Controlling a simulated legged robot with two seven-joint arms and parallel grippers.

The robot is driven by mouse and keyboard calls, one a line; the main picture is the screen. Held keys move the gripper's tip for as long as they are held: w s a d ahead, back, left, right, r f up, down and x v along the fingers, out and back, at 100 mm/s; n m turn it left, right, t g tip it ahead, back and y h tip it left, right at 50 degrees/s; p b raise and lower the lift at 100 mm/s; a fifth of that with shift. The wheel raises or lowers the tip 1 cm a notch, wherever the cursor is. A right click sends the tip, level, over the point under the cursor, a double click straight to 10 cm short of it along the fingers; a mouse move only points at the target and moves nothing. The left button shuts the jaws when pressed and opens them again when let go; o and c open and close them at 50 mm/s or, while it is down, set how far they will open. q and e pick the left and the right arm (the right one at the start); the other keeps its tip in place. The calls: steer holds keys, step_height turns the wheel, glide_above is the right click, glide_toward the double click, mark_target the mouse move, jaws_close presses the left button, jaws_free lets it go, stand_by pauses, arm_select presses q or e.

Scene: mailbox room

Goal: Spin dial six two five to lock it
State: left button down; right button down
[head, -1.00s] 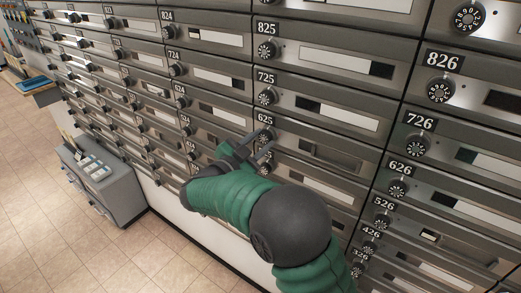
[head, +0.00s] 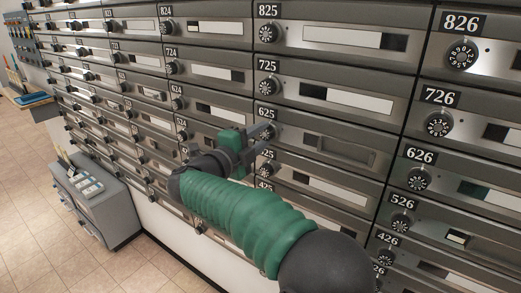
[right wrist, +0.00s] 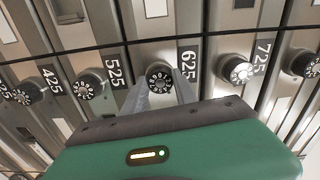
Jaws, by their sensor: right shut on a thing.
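The mailbox marked 625 (head: 340,149) is in the middle of the wall of boxes, and its door sits flush in the wall. Its round black dial with white digits (right wrist: 159,80) shows face-on in the right wrist view. In the head view the dial (head: 265,131) is partly hidden by my gripper. My right gripper (head: 262,143) has one finger on each side of this dial and is shut on it. The digit at the dial's mark is too small to read. My left gripper is not in view.
Neighbouring dials sit close by, such as the 725 dial (head: 267,91) above and the 525 dial (right wrist: 88,86) beside it in the wrist view. A grey cabinet (head: 108,212) stands on the floor at left. Open tiled floor (head: 40,235) lies at lower left.

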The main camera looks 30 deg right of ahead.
steer(key=m+b, duration=0.3)
steer(key=b, duration=0.1)
steer(key=f+m+b, duration=0.1)
steer(key=m+b, duration=0.6)
steer(key=m, duration=0.1)
steer(key=shift+f+b, duration=0.15)
steer(key=shift+b, duration=0.25)
steer(key=shift+a+m+b, duration=0.1)
steer(key=shift+m+b, duration=0.95)
steer(key=shift+m, duration=0.15)
steer(key=shift+r+m+b, duration=0.25)
steer(key=shift+m+b, duration=0.55)
steer(key=shift+m, duration=0.4)
steer(key=c, duration=1)
jaws_free()
steer(key=shift+r, duration=0.15)
steer(key=shift+o, duration=0.2)
steer(key=shift+s+a+r, duration=0.1)
